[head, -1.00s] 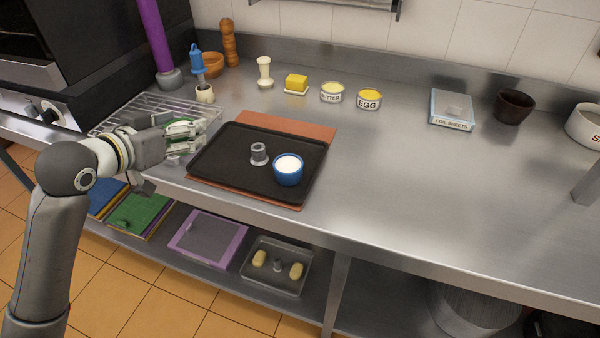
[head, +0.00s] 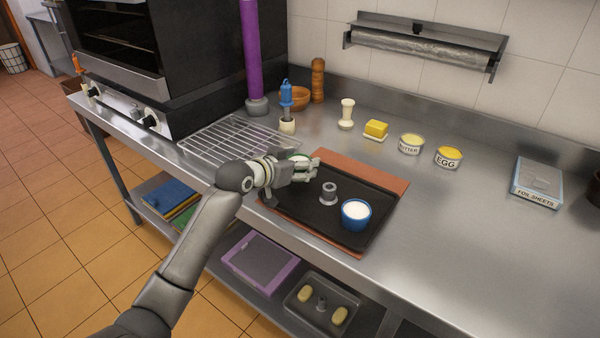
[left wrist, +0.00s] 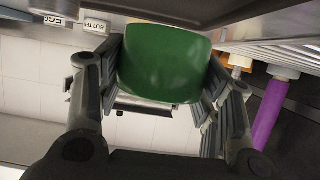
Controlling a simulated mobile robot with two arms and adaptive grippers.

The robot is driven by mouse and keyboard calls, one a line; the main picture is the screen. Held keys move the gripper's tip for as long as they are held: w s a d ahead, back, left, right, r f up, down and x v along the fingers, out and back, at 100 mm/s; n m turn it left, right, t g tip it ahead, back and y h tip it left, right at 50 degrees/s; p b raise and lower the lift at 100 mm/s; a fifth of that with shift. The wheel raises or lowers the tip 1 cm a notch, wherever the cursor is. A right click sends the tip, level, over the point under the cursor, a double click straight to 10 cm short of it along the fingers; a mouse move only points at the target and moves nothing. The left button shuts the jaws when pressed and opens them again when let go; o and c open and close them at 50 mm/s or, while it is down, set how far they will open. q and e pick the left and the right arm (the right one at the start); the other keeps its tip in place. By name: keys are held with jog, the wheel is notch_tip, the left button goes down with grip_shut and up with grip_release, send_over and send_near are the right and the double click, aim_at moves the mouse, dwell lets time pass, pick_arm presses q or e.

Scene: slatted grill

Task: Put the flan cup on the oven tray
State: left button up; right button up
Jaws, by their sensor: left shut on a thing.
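The flan cup is a green cup (left wrist: 165,62), seen close between my fingers in the left wrist view. A little of its green side and pale top shows beside the fingers in the head view (head: 298,157). My left gripper (head: 308,170) is shut on it, at the left end of the black oven tray (head: 300,209). The height of the cup above the tray is hard to tell. The tray lies on an orange-brown board (head: 385,176) and bears a blue cup with white filling (head: 356,216) and a small grey flanged piece (head: 328,193). My right gripper is out of view.
A wire rack (head: 225,138) lies left of the tray, beside the oven (head: 125,60). A bowl, butter dish (head: 375,131), butter tin (head: 411,144) and egg tin (head: 448,158) stand along the back.

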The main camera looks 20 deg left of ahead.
pick_arm(q)
jog(key=shift+w+f, duration=0.15)
notch_tip(320, 180, down, 3)
jog(key=shift+w+d+f+p, duration=0.1)
jog(key=shift+p, duration=0.25)
jog(key=shift+f, duration=0.1)
jog(key=shift+f, duration=0.15)
jog(key=o, duration=0.8)
jog(key=shift+o, duration=0.2)
